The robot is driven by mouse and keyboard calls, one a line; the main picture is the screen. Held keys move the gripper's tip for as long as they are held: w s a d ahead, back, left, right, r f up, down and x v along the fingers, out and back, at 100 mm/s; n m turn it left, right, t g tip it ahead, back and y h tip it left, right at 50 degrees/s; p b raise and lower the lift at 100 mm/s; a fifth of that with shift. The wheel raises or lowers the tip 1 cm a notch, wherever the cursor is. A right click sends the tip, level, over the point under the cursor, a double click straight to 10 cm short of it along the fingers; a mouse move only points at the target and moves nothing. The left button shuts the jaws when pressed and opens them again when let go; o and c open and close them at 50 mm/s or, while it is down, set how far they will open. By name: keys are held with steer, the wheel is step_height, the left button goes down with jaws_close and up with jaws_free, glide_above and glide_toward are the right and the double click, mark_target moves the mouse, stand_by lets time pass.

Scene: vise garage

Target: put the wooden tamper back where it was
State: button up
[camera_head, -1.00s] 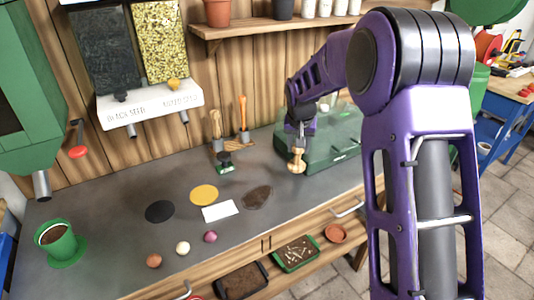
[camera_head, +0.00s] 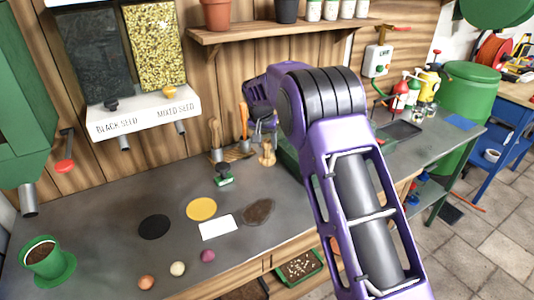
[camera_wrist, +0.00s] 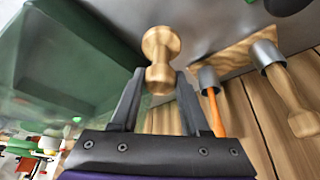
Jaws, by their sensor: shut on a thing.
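The wooden tamper (camera_wrist: 161,50) is a pale turned piece with a round foot and a narrow waist. My gripper (camera_wrist: 158,84) is shut on its handle end in the wrist view. In the head view the tamper (camera_head: 267,156) hangs under my gripper (camera_head: 266,135), right of the tool holder. The holder is a wooden board (camera_wrist: 233,55) with metal cups, seen in the wrist view. One cup (camera_wrist: 209,78) holds an orange-handled tool and another cup (camera_wrist: 265,55) holds a wooden-handled tool. Whether the tamper's foot touches anything is unclear.
A green box (camera_wrist: 60,60) stands close beside the tamper. A small green-based stamp-like item (camera_head: 223,176) stands in front of the holder. Black, yellow and brown patches and a white card (camera_head: 218,227) lie on the grey counter (camera_head: 110,215). A shelf (camera_head: 270,28) hangs above.

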mark_target(267, 148)
steer(key=shift+f, duration=1.9)
steer(key=shift+f, duration=0.1)
steer(key=shift+f, duration=0.15)
steer(key=o, duration=1.2)
steer(key=shift+r, duration=0.4)
steer(key=v, duration=1.1)
steer(key=shift+s+a+r, duration=0.1)
steer(key=shift+r, duration=0.2)
